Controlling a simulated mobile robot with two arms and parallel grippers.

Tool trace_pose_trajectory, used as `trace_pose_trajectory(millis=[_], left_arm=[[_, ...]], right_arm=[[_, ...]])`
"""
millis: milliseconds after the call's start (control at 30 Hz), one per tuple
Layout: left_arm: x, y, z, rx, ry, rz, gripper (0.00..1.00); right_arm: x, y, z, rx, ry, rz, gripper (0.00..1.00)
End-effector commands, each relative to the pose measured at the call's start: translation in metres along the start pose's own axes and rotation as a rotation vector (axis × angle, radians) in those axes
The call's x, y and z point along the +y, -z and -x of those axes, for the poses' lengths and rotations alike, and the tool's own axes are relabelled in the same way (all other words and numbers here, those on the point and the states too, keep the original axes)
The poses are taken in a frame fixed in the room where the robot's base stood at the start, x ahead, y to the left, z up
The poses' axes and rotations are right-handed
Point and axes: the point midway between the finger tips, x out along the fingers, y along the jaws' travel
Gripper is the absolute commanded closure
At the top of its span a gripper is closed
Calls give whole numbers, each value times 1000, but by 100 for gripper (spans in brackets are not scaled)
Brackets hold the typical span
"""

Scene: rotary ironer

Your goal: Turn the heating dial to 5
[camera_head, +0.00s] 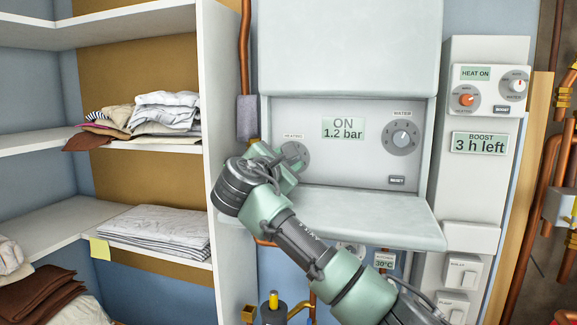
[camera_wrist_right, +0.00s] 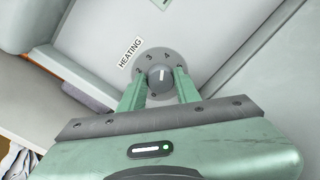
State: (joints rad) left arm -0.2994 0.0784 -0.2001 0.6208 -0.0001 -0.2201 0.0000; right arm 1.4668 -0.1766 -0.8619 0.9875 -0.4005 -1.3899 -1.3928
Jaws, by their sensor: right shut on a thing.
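The heating dial is a round grey plate with a grey knob (camera_wrist_right: 161,79), under the HEATING label (camera_wrist_right: 130,53) in the right wrist view. Numbers 2 to 5 are visible around it. The knob's white mark appears to point between 3 and 4, closer to 4. My right gripper (camera_wrist_right: 160,88) has a green finger on each side of the knob and is shut on it. In the head view, the dial plate (camera_head: 300,154) is partly hidden behind my right gripper (camera_head: 287,160). My left gripper is not in view.
The boiler panel also has a display reading ON 1.2 bar (camera_head: 343,129), a water dial (camera_head: 401,138) and a reset button (camera_head: 396,181). A grey ledge (camera_head: 400,215) juts out below. Shelves with folded laundry (camera_head: 165,112) stand at left, a control column (camera_head: 480,190) at right.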

Motion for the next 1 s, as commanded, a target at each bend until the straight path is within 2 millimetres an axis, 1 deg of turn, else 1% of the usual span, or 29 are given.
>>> trace_pose_trajectory(millis=[200,567,600,667,700,1000], left_arm=[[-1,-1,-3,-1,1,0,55],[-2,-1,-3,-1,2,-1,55],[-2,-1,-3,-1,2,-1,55],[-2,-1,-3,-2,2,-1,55],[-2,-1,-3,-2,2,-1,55],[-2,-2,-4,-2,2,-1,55]], right_arm=[[0,-1,0,0,1,-41,100],[0,-2,0,0,0,-45,100],[0,-2,0,0,0,-45,65],[0,-2,0,0,0,-45,48],[0,-2,0,0,0,-45,46],[0,0,1,2,0,-45,46]])
